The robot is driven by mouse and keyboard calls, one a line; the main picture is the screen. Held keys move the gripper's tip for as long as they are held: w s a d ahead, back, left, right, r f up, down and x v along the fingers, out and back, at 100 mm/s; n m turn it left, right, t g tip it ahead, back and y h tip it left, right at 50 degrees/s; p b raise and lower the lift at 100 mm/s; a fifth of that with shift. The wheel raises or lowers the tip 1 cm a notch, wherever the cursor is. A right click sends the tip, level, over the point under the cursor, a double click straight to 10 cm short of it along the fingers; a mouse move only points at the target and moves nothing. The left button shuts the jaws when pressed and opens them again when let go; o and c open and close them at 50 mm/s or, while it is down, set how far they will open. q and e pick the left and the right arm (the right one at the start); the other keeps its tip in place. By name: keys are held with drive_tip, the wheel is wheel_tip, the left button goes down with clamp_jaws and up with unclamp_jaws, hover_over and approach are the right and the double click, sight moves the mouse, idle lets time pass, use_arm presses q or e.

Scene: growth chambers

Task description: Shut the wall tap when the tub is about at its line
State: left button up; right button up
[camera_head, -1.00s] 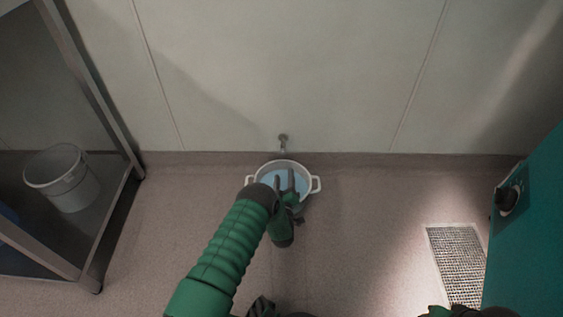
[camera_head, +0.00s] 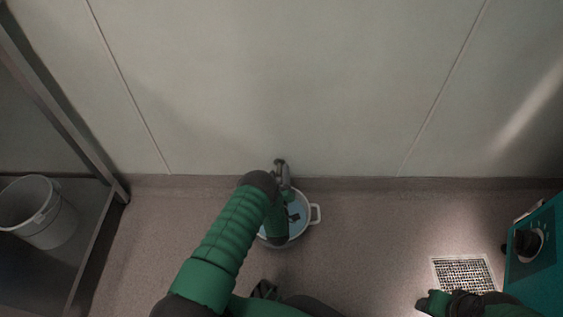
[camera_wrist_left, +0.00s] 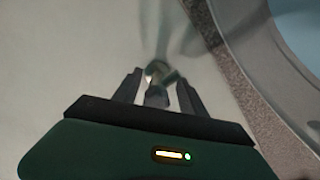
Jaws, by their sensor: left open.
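The wall tap (camera_head: 279,163) is a small metal fitting low on the pale wall. The white tub (camera_head: 315,214) stands on the floor below it with pale blue water (camera_head: 297,206) inside. My left arm covers its left part, and I cannot make out a fill line. My left gripper (camera_head: 285,180) is at the tap. In the left wrist view its open fingers (camera_wrist_left: 158,88) stand on either side of the blurred tap (camera_wrist_left: 160,72); I cannot tell whether they touch it. Part of my right arm shows at bottom right, but its fingers are not clear.
A metal-framed rack (camera_head: 92,235) with a grey bucket (camera_head: 42,222) stands at the left. A teal cabinet with a dark knob (camera_head: 528,242) is at the right, near a floor grate (camera_head: 464,271). The floor between tub and grate is clear.

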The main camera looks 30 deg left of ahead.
use_arm(q)
drive_tip(key=shift+w+a, duration=0.1)
drive_tip(key=shift+r, duration=0.2)
drive_tip(key=shift+c, duration=0.6)
drive_tip(key=shift+f, duration=0.1)
clamp_jaws()
drive_tip(key=shift+n, duration=0.3)
drive_tip(key=n+p, duration=0.2)
drive_tip(key=n, duration=0.1)
drive_tip(key=shift+n+p, duration=0.45)
drive_tip(key=shift+n, duration=1.15)
